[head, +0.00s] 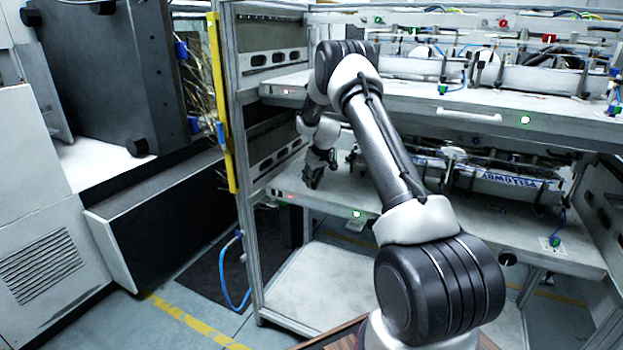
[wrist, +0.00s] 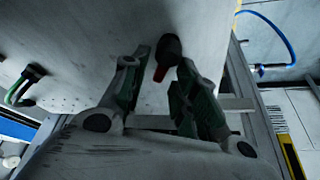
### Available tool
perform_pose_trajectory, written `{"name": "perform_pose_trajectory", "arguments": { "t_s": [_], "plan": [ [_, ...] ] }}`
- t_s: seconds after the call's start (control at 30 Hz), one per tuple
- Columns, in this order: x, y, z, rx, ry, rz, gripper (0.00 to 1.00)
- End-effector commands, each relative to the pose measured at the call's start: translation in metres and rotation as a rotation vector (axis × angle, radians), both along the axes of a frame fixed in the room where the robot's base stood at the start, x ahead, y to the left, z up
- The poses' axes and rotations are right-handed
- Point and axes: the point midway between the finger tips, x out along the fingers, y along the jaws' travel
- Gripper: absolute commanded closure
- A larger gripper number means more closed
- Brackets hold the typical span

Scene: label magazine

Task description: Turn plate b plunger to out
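A small dark knob with a red end (wrist: 170,48) shows in the wrist view, standing out from a pale plate (wrist: 100,40). It looks like the plunger, but I see no label that marks it as plate b's. My gripper (wrist: 164,62) is open, with one green-and-black finger on each side of the knob. I cannot tell whether either finger touches it. In the head view my gripper (head: 318,170) is at the left end of the lower shelf (head: 335,200); the knob is hidden there.
A metal frame post (head: 240,150) and a yellow bar (head: 222,110) stand left of my gripper. The upper shelf (head: 420,97) is above it. A dark fitting with a green cable (wrist: 24,88) and a blue hose (wrist: 275,32) show in the wrist view.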

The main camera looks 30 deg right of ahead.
Motion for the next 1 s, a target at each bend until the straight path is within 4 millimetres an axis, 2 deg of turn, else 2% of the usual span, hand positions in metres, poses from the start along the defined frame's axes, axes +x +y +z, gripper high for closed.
{"name": "perform_pose_trajectory", "arguments": {
  "t_s": [0.27, 0.43, 0.8, 1.0],
  "plan": [
    [0.0, 0.0, 0.001, 0.0, -0.001, 0.0, 0.68],
    [-0.008, -0.002, 0.013, 0.0, 0.0, -0.001, 0.68],
    [-0.091, -0.015, 0.012, 0.001, 0.0, -0.004, 0.68],
    [-0.117, -0.018, 0.011, 0.0, 0.0, -0.001, 0.68]
  ]
}}
